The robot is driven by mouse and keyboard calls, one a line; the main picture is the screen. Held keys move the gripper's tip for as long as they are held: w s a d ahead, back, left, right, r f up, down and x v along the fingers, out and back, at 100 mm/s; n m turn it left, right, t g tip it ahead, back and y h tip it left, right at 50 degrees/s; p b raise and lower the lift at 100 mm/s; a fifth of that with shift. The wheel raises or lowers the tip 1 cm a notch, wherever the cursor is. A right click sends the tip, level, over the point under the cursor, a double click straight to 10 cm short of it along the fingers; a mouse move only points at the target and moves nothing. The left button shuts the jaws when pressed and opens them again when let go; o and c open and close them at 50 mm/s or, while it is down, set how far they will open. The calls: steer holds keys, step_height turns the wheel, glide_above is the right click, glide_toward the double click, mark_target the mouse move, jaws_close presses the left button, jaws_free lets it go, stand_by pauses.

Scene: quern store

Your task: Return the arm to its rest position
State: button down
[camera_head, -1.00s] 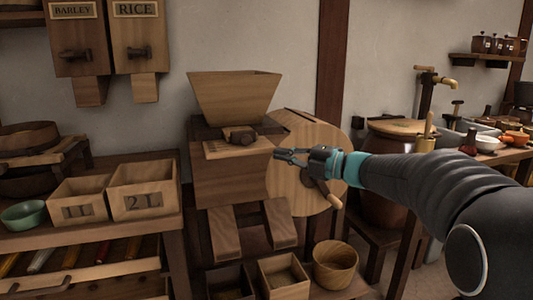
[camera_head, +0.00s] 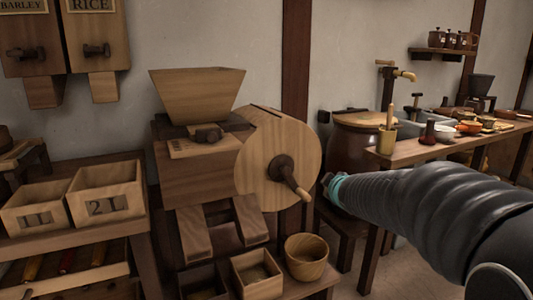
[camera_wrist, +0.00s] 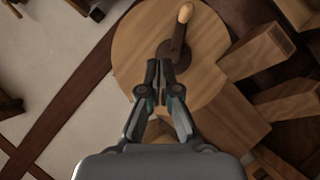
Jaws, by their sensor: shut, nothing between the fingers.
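My gripper (camera_wrist: 160,82) is shut and empty in the wrist view. Behind its fingertips in that view are the round wooden wheel (camera_wrist: 135,45) and the crank handle (camera_wrist: 180,32) of the quern. In the head view my gripper (camera_head: 328,180) is mostly hidden behind its own teal wrist band. It stands just right of the crank handle (camera_head: 290,177), apart from it as far as I can see. The wooden quern (camera_head: 195,160) has a hopper (camera_head: 197,93) on top and the round wheel (camera_head: 265,150) on its right side.
Wooden boxes (camera_head: 107,190) stand on the left shelf. A small box (camera_head: 257,275) and a round wooden tub (camera_head: 306,256) sit below the quern. A large barrel (camera_head: 350,150) and a bench (camera_head: 405,155) with bowls are behind my arm on the right.

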steer(key=s+d+f+m+g+h, duration=0.1)
steer(key=s+d+f+m+g, duration=0.2)
steer(key=s, duration=0.6)
steer(key=s+d+f+m+g+h, duration=0.1)
steer(key=s+f+m+g, duration=0.3)
steer(key=s, duration=0.6)
steer(key=s+a+m+y, duration=0.1)
steer(key=s+a, duration=0.1)
steer(key=s, duration=0.7)
steer(key=s+a+f+m+y, duration=0.1)
steer(key=s+a+m, duration=0.1)
steer(key=s, duration=0.7)
steer(key=shift+s+a+g, duration=0.25)
steer(key=shift+a+g, duration=0.05)
steer(key=shift+a, duration=0.55)
steer(key=shift+a, duration=0.1)
